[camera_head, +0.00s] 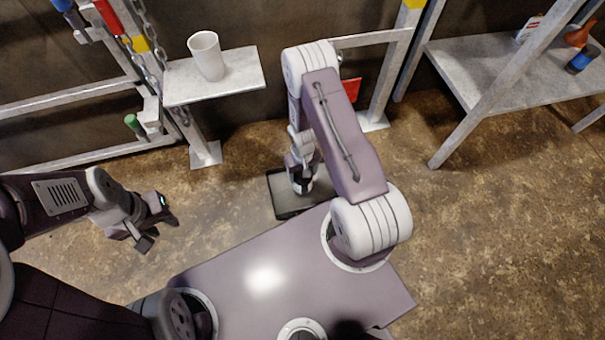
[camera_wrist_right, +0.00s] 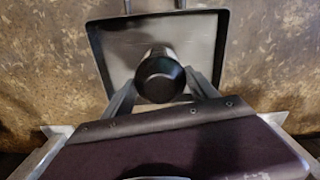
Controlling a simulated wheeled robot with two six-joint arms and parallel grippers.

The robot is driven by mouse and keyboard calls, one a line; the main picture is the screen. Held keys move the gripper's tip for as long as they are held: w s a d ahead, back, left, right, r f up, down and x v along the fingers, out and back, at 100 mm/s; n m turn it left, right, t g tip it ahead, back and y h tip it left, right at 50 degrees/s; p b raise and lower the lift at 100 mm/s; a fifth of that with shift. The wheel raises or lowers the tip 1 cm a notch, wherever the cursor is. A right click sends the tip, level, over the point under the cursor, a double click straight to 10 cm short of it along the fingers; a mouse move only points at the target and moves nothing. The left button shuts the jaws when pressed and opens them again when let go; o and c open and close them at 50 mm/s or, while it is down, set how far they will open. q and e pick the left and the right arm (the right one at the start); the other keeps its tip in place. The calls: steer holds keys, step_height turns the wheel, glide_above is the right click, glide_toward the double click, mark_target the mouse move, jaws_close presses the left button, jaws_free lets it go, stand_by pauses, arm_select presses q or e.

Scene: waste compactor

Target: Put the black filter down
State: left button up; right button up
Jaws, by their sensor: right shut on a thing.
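The black filter (camera_wrist_right: 160,82) is a dark round cylinder seen end-on in the right wrist view. My right gripper (camera_wrist_right: 164,90) is shut on it, one finger on each side. In the head view my right gripper (camera_head: 302,180) points down over a shallow grey tray (camera_head: 284,212) with a dark rim on the floor. The tray also shows behind the filter in the right wrist view (camera_wrist_right: 104,60). I cannot tell whether the filter touches the tray. My left gripper (camera_head: 160,231) is open and empty at the left, above the floor.
A white cup (camera_head: 207,56) stands on a small shelf (camera_head: 247,68) at the back left. A metal frame with a hanging chain (camera_head: 150,40) is beside it. A grey table (camera_head: 470,62) at the right holds a few items. The floor at right is clear.

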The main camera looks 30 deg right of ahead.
steer(key=o, duration=1.5)
steer(key=shift+o, duration=0.2)
step_height(320, 180, up, 25)
steer(key=a+p, duration=0.2)
steer(key=p, duration=0.7)
steer(key=s+a+r+t, duration=0.1)
steer(key=s+a+r, duration=0.2)
steer(key=s+r, duration=0.5)
step_height(320, 180, up, 2)
steer(key=shift+s+r+n, duration=0.1)
steer(key=shift+s+n, duration=0.2)
steer(key=shift+n, duration=0.1)
